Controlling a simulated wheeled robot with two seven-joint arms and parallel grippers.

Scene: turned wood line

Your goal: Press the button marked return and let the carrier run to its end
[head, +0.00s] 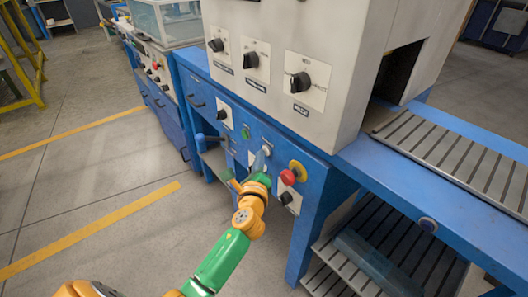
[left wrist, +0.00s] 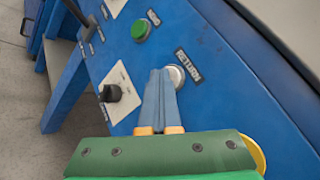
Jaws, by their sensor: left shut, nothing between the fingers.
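My left gripper (head: 260,160) is shut and empty, at the blue front panel (head: 226,98) of the machine. In the left wrist view its closed fingertips (left wrist: 160,72) overlap the left edge of a round silver-white button (left wrist: 177,76). A dark label beside this button is tilted and hard to read; it may say return. I cannot tell whether the fingertips touch the button or whether it is pushed in. A green button (left wrist: 141,30) sits farther up the panel, apart from the fingers. I cannot make out the carrier. My right gripper is not in view.
A red stop button (head: 288,177) on a yellow base is just right of my left gripper. A black knob (left wrist: 113,93) is left of the fingers in the wrist view. A roller conveyor (head: 460,155) runs out at the right. The floor (head: 110,165) at left is clear.

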